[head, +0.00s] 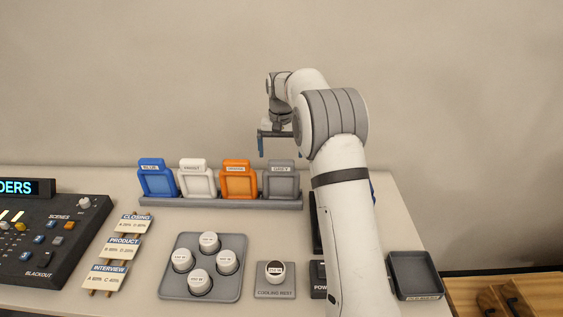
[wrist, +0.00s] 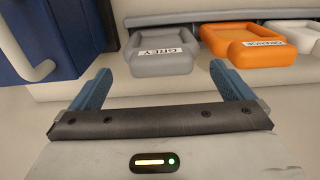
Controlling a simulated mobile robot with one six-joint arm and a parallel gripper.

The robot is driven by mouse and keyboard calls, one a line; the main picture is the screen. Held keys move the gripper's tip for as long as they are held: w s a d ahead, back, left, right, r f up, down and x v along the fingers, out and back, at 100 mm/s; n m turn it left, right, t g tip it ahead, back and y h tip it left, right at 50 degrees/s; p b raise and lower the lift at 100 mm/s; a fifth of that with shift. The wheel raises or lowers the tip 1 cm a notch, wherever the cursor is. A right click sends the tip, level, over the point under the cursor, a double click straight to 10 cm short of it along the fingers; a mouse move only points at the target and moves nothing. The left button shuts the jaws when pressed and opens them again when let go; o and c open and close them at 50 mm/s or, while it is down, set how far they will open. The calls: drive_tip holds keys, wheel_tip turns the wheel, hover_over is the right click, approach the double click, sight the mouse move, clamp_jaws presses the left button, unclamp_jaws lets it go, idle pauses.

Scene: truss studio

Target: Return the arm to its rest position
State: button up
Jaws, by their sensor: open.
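My arm rises from the right part of the table in the head view, bent at the elbow. My gripper (head: 276,145) hangs from its end, above and behind the rack of coloured frames. In the wrist view my gripper (wrist: 160,85) has its two blue fingers spread apart with nothing between them. The grey frame (wrist: 160,50) lies ahead of the fingers and the orange frame (wrist: 247,45) is to its right. No contact with either shows. Part of the gripper is hidden behind my arm in the head view.
Blue (head: 157,181), white (head: 197,181), orange and grey frames stand in a rack (head: 220,203). In front are a tray of white knobs (head: 203,262), a cooling rest (head: 275,280), label cards (head: 122,250) and a lighting desk (head: 45,240). An empty grey tray (head: 414,274) lies right.

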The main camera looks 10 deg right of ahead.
drive_tip(key=shift+r, duration=1.35)
drive_tip(key=s+r+n+t, duration=0.1)
drive_tip(key=s+r, duration=0.4)
drive_tip(key=s, duration=0.5)
drive_tip(key=s+r+t, duration=0.1)
drive_tip(key=s+r, duration=0.3)
drive_tip(key=s, duration=0.6)
drive_tip(key=s+f, duration=0.2)
drive_tip(key=s, duration=0.8)
drive_tip(key=s+d+f+n+t, duration=0.1)
drive_tip(key=s+f, duration=0.2)
drive_tip(key=s, duration=0.8)
drive_tip(key=shift+f, duration=0.15)
